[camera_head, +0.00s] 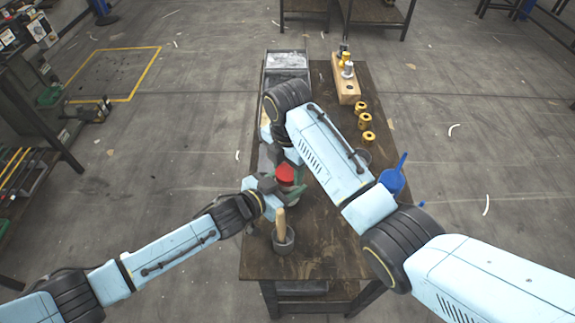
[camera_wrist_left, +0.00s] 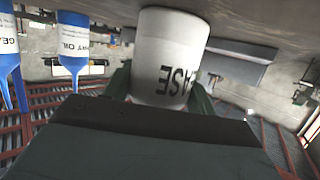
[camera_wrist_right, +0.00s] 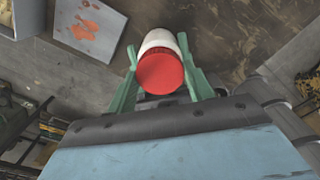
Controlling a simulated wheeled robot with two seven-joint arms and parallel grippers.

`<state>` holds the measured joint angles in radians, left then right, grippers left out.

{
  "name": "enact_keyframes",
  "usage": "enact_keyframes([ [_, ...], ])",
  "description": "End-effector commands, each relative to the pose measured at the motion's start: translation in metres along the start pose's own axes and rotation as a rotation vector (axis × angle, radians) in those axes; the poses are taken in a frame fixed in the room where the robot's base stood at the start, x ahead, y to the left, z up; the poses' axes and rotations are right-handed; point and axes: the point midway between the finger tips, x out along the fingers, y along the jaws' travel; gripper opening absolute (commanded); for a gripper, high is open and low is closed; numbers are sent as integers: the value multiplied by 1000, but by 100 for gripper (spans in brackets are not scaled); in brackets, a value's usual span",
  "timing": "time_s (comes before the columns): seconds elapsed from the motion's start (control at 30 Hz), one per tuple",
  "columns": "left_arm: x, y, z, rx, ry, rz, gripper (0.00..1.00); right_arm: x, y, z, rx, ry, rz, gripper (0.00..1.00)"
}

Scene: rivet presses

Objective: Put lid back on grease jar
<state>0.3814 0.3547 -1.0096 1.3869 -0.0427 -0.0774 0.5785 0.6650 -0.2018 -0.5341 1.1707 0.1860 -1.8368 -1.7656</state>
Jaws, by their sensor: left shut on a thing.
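The white grease jar (camera_wrist_left: 165,85) is held by my left gripper (camera_wrist_left: 160,92), its green fingers on either side; its label is upside down in the left wrist view. The red lid (camera_wrist_right: 160,73) sits over the end of the white jar (camera_wrist_right: 158,40) in the right wrist view; I cannot tell whether it is fully seated. My right gripper (camera_wrist_right: 159,62) has its green fingers either side of the lid and jar; I cannot tell whether they press on it. In the head view, the lid (camera_head: 285,173) shows between my two grippers, and my right arm hides part of the bench.
The bench (camera_head: 325,245) holds a grey pot (camera_head: 283,246) with a wooden handle standing in it near the front. A blue funnel-like item (camera_head: 393,180) and several brass rings (camera_head: 364,121) lie at the right. A wooden block (camera_head: 345,88) and a grey tray (camera_head: 287,62) are at the far end.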

Motion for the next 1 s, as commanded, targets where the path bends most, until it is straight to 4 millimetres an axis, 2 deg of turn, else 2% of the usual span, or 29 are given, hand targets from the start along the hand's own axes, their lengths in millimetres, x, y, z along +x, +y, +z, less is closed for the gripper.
enact_keyframes([
  [0.03,0,0,0,0,0,0,0,0,0,0,0,0,0,45],
  [0.2,0,0,0,0,0,0,0,0,0,0,0,0,0,23],
  [0.37,0,0,0,0,0,0,0,0,0,0,53,1,0,22],
  [0.47,0,0,0,0,0,0,0,0,0,-1,194,2,0,22],
  [0.7,0,0,0,0,0,0,0,0,0,-1,648,2,0,22],
  [0.8,0,0,0,0,0,0,0,0,0,0,774,1,0,22],
  [1.0,0,0,0,0,0,0,0,0,0,0,855,-1,0,22],
])
